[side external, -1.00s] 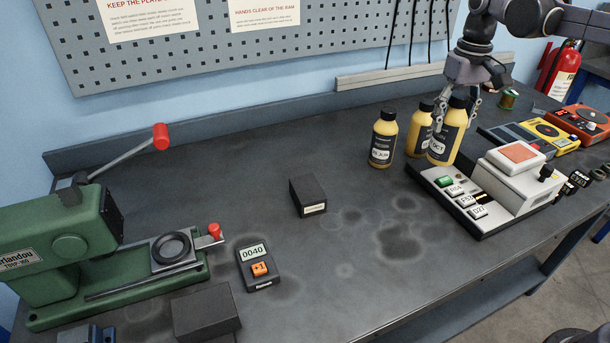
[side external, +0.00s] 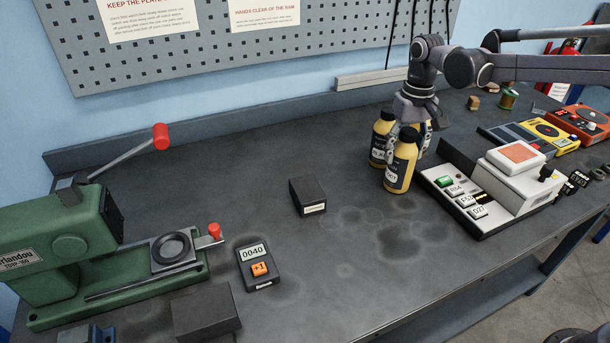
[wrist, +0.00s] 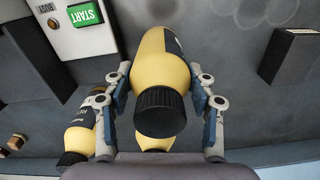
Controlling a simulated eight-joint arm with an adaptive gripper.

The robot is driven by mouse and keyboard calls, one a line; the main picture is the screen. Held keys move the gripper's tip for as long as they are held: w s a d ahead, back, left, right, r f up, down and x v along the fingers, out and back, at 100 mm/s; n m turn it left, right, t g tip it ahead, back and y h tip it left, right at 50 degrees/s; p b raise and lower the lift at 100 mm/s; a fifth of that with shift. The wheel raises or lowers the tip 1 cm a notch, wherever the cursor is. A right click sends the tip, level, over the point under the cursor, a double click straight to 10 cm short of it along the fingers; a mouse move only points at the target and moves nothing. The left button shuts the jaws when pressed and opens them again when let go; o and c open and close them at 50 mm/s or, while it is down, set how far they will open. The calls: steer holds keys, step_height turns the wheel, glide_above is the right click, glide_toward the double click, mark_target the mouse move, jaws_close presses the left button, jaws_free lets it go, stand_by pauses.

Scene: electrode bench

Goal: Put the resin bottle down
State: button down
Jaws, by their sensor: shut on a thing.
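My gripper (wrist: 160,74) is shut on a yellow bottle with a black cap and dark label (side external: 400,168). In the wrist view this bottle (wrist: 166,62) stands between the two fingers. In the side view it looks upright, in front of two similar bottles. One is the left bottle (side external: 378,152); the other, the rear bottle (side external: 428,136), is mostly hidden behind the held bottle and gripper. I cannot tell whether the held bottle's base touches the bench (side external: 330,260). Its label is too small to read.
A white control box with a green button (side external: 444,181) stands close to the right of the bottles. A black block (side external: 307,195) lies to the left. A counter (side external: 259,268) and green press (side external: 70,245) are farther left. The stained bench in front is clear.

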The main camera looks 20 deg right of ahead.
steer(key=shift+f, duration=0.25)
steer(key=shift+c, duration=2.2)
jaws_free()
step_height(320, 180, up, 12)
steer(key=shift+s+r, duration=0.25)
steer(key=shift+s, duration=0.05)
steer(key=s+d+f+n+t, duration=0.1)
steer(key=s+f+t, duration=0.2)
steer(key=s, duration=0.6)
steer(key=s+d+f+t, duration=0.1)
steer(key=s+f+t, duration=0.2)
steer(key=s+f, duration=0.3)
steer(key=s, duration=0.4)
steer(key=shift+s+f+n+t, duration=0.2)
steer(key=shift+f+n+t, duration=0.1)
steer(key=shift+n+t, duration=0.1)
steer(key=shift+s+f, duration=0.25)
steer(key=shift+f, duration=0.15)
steer(key=c, duration=0.4)
